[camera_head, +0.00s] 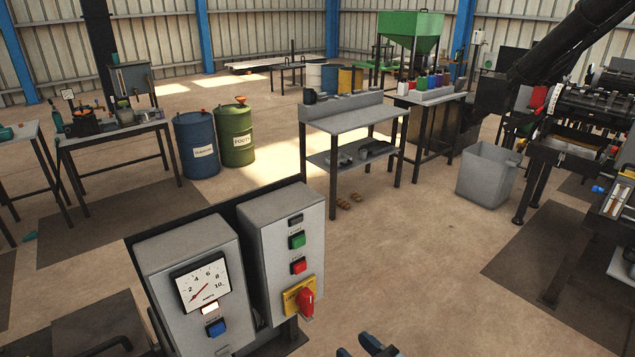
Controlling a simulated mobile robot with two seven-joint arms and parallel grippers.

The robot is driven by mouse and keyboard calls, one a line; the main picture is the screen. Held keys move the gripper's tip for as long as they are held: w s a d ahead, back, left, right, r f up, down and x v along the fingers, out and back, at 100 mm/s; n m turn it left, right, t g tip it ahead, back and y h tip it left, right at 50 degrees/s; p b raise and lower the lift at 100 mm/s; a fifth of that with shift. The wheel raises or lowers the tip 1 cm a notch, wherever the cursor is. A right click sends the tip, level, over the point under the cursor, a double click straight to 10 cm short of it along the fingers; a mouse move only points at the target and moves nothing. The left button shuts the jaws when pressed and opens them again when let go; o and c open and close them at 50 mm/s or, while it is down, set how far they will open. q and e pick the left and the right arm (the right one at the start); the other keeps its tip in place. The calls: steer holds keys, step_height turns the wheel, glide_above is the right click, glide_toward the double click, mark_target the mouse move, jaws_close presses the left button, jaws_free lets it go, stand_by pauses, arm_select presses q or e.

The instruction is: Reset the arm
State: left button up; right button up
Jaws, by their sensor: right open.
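My right gripper (362,350) shows only at the bottom edge, right of the control boxes. Its two dark, blue-marked fingertips are apart, with nothing seen between them; the rest is cut off. It is apart from the right control box (282,222), which has a black, a green and a red button and a red rotary switch (305,303) on a yellow plate. The left control box (165,262) has a dial gauge (201,281), a lit white button and a blue button (217,328). My left gripper is not in view.
A grey two-level bench (352,118) stands behind the boxes. A blue barrel (196,150) and a green barrel (235,137) stand left of it. A grey bin (488,175) and a dark machine (575,140) are at right.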

steer(key=s+d+f+m+g+h+p, duration=0.1)
steer(key=s+d+f+m+h, duration=0.1)
steer(key=s+d+f, duration=0.3)
steer(key=s+d+f+m+g+h+p, duration=0.1)
steer(key=s+d+f+g+h, duration=0.1)
steer(key=s+d+f+h, duration=0.3)
steer(key=s+f, duration=0.3)
steer(key=s, duration=0.3)
steer(key=shift+s+d+f+m+g+p, duration=0.15)
steer(key=shift+s+f+m+g+p, duration=0.15)
steer(key=shift+s+m+p, duration=0.1)
